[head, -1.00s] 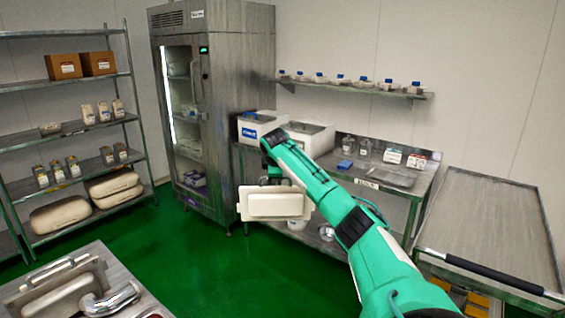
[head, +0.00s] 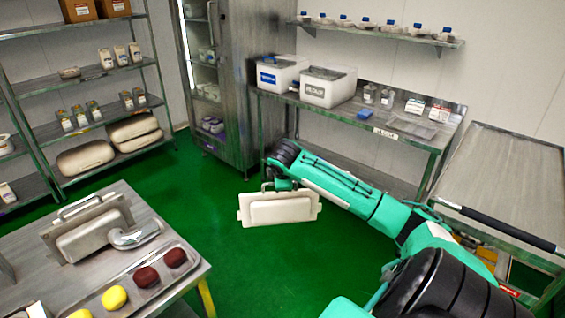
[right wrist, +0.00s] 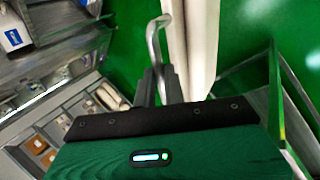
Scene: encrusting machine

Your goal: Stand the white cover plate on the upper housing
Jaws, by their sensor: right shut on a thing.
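The white cover plate (head: 278,208) hangs upright in the air over the green floor in the head view, its broad face towards me. My right gripper (head: 283,184) is at its top edge, shut on its handle. In the right wrist view the fingers (right wrist: 160,84) close on the bent metal handle (right wrist: 155,35), and the plate (right wrist: 203,45) shows edge-on beside it. I cannot make out the upper housing in either view. My left gripper is not in view.
A steel table (head: 160,215) at lower left bears a similar plate with a handle (head: 88,228), a pipe elbow (head: 137,235) and a tray of red and yellow balls (head: 146,277). A shelf rack, a fridge (head: 222,80) and a bench (head: 350,118) stand behind. Green floor is free between.

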